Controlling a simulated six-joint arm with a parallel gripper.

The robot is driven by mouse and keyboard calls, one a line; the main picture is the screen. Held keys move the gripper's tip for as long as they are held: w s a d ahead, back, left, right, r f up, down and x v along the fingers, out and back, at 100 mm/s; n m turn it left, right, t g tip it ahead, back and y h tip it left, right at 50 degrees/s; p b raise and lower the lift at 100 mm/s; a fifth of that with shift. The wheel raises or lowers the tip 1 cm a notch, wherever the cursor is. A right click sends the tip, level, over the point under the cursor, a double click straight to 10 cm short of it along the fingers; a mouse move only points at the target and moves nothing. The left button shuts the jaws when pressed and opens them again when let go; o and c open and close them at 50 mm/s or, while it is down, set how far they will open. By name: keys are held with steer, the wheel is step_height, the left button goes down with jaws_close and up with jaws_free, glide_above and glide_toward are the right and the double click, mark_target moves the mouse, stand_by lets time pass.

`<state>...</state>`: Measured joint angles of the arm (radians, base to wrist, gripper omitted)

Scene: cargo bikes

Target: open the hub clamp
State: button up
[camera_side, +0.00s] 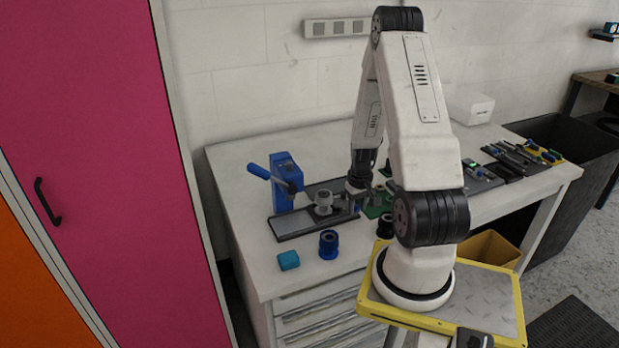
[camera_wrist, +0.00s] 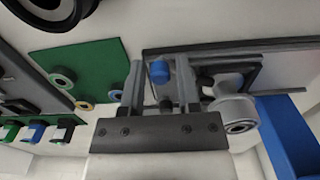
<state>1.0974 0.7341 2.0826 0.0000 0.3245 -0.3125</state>
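The silver hub (camera_side: 323,197) sits in a dark clamp fixture on a grey and black base plate (camera_side: 290,222). In the wrist view the hub (camera_wrist: 234,108) is right of my fingers, next to the dark clamp block (camera_wrist: 238,76). In the side view my gripper (camera_side: 357,192) is low beside the plate's right end, and the blue tip is not clear.
A blue press (camera_side: 284,182) with a lever stands left of the hub. A blue spool (camera_side: 328,244) and a teal block (camera_side: 289,260) lie in front. A green board (camera_wrist: 80,70) with rings is left of my fingers. Tool trays (camera_side: 515,158) lie at the right.

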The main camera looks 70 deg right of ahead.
jaws_close()
steer(key=shift+d, duration=0.15)
steer(key=shift+w+d, duration=0.1)
steer(key=shift+d, duration=0.5)
steer(key=shift+a+f, duration=0.1)
